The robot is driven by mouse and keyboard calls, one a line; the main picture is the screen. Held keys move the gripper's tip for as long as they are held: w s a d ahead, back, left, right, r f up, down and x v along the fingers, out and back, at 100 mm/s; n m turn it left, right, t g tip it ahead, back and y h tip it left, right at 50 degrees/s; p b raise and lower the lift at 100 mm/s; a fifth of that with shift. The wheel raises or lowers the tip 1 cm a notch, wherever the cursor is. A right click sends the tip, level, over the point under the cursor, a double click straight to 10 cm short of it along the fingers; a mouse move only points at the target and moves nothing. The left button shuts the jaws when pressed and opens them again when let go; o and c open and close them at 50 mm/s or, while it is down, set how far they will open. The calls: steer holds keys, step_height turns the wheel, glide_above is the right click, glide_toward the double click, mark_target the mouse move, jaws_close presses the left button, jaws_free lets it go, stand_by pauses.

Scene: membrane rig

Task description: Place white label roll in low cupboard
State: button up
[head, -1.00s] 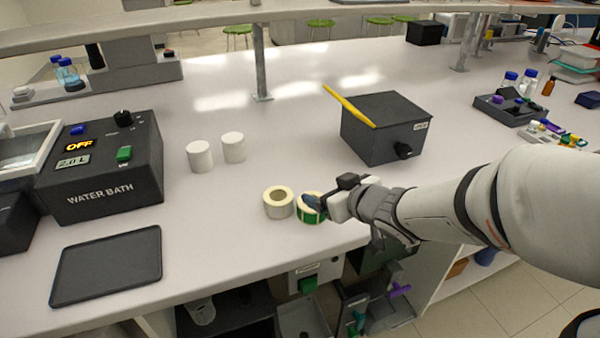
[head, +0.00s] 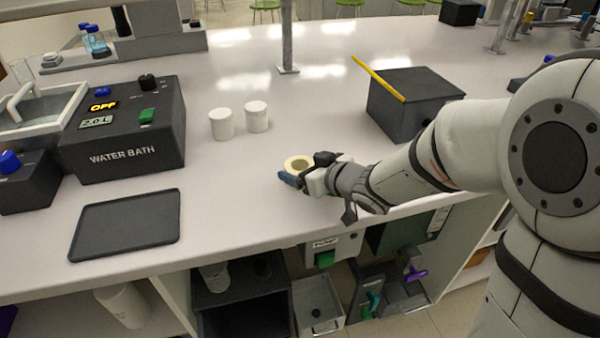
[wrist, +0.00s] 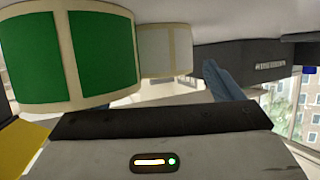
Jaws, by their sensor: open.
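The white label roll (head: 298,163) lies on the bench near its front edge, partly covered by my gripper in the head view. In the wrist view the white roll (wrist: 165,50) stands behind a larger-looking green label roll (wrist: 100,55). The green roll is hidden behind my gripper in the head view. My gripper (head: 290,180) is open and empty, low over the bench just in front of the white roll. One blue finger (wrist: 222,82) shows right of the white roll in the wrist view. Open compartments (head: 228,300) lie below the bench; which is the low cupboard is unclear.
Two white tubs (head: 239,122) stand behind the rolls. A dark box (head: 412,100) with a yellow stick on it stands at the right. A black tray (head: 126,226) and the water bath (head: 125,130) are at the left. Bench between tray and gripper is free.

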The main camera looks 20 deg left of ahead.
steer(key=shift+c, duration=0.4)
steer(key=c, duration=1.1)
